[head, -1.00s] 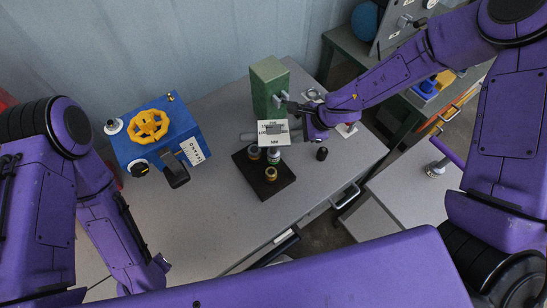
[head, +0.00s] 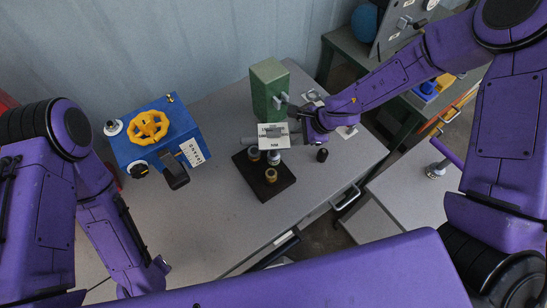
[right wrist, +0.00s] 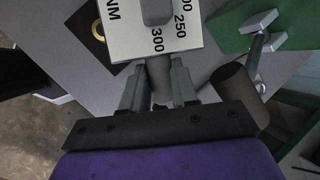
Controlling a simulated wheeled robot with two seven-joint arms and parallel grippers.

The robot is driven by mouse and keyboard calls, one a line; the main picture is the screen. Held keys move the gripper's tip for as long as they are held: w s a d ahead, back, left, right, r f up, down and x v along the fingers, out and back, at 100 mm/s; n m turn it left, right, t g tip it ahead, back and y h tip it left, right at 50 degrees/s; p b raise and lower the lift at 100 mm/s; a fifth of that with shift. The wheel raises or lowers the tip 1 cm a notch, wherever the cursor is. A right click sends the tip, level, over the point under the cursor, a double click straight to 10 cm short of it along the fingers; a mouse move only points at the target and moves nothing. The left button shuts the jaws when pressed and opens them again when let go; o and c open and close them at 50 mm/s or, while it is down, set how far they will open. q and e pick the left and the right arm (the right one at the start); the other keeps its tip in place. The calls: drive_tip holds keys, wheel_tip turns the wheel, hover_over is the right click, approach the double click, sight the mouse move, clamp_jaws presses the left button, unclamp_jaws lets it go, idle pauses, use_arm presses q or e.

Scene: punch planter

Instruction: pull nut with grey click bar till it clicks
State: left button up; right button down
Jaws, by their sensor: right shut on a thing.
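The grey click bar carries a white scale plate (head: 274,137) with black numbers. The plate also shows in the right wrist view (right wrist: 150,30), with "NM", "300" and "250" readable. My right gripper (head: 303,128) is shut on the bar's grey grip (right wrist: 159,82), at the plate's right side. A silver nut (head: 274,158) stands on the black base (head: 284,185), right under the plate's front edge. The bar's head is hidden under the plate, so its fit on the nut cannot be seen. My left arm is at the lower left; its fingers do not show.
A brass nut (head: 271,175) and another fitting (head: 254,154) stand on the base. A green block (head: 268,90) with a metal handle is behind the plate. A small black knob (head: 322,155) is right of the base. A blue valve box (head: 140,150) stands left.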

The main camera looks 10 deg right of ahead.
use_arm(q)
drive_tip(key=shift+r+p, duration=0.35)
drive_tip(key=shift+r, duration=0.25)
use_arm(e)
drive_tip(key=shift+w+r, duration=0.1)
drive_tip(key=shift+r, duration=0.1)
drive_tip(key=shift+f, duration=0.15)
use_arm(q)
drive_tip(key=shift+r+p, duration=0.4)
drive_tip(key=shift+p, duration=0.05)
use_arm(e)
drive_tip(key=shift+r, duration=0.85)
use_arm(q)
drive_tip(key=shift+f, duration=0.1)
use_arm(e)
drive_tip(key=shift+r, duration=0.7)
drive_tip(key=shift+r, duration=2.5)
